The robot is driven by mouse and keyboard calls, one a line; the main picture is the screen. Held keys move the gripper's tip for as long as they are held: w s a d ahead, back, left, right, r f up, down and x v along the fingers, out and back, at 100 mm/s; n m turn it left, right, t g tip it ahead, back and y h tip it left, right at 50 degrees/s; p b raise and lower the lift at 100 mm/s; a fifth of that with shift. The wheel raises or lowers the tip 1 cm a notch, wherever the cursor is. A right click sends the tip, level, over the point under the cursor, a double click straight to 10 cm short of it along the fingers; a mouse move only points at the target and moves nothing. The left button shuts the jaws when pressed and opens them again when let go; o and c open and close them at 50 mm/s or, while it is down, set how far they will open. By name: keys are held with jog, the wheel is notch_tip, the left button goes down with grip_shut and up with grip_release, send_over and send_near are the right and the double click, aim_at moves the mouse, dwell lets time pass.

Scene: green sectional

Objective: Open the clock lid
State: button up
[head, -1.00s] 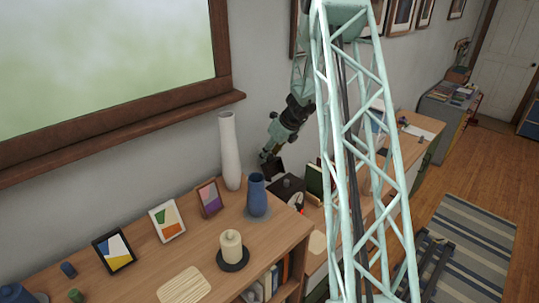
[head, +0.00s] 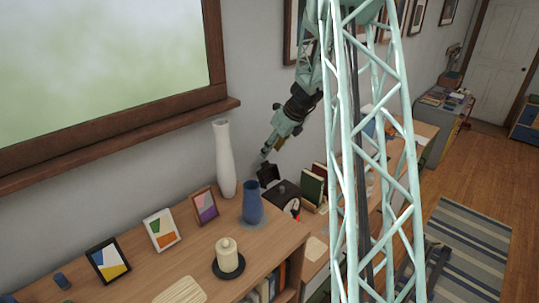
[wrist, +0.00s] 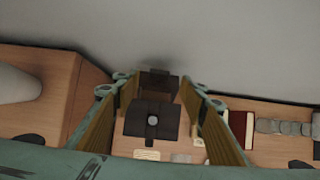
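The clock (head: 285,191) is a dark box with a pale round face on its front, standing on the wooden cabinet past the blue vase. In the wrist view its dark top (wrist: 140,120) has a round grey knob. A dark upright panel (head: 268,174) stands at its back by the wall and also shows in the wrist view (wrist: 158,83). It looks like the raised lid, but I cannot tell for sure. My gripper (head: 266,151) is above and behind the clock, apart from it. In the wrist view its fingers (wrist: 157,98) are spread wide with nothing held.
A blue vase (head: 252,203) and a tall white vase (head: 225,160) stand left of the clock. Green and red books (head: 313,187) stand close on its right. The wall is right behind it. A candle (head: 228,255) and picture frames stand nearer.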

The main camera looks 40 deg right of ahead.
jog(key=shift+v, duration=1.45)
jog(key=shift+d, duration=0.1)
